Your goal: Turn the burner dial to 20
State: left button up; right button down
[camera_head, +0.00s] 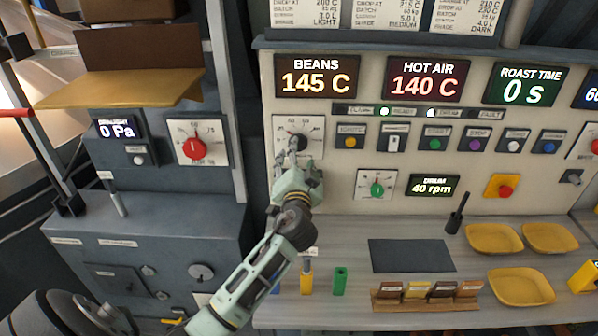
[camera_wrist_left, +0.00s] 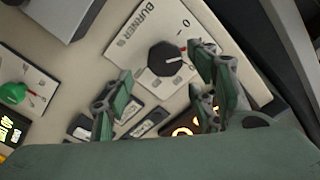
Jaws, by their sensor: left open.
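The burner dial (camera_head: 298,141) is a black knob on a white scale plate, left of the button row on the cream panel. The scale numbers are mostly too small or hidden to read. My left gripper (camera_head: 294,157) is in front of the dial's lower part in the head view. In the left wrist view its fingers (camera_wrist_left: 164,72) are apart with the dial between and beyond them; contact is not visible. My right gripper is not in view.
A green dial (camera_head: 377,190) sits below right of the burner dial, and several push buttons (camera_head: 436,137) are to its right. The displays read BEANS 145 C (camera_head: 316,77) and HOT AIR 140 C (camera_head: 425,79). A red dial (camera_head: 194,149) is on the left cabinet.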

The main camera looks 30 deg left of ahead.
pick_arm(q)
jog(key=v, duration=0.6)
jog(key=shift+f, duration=0.1)
dwell(0.4)
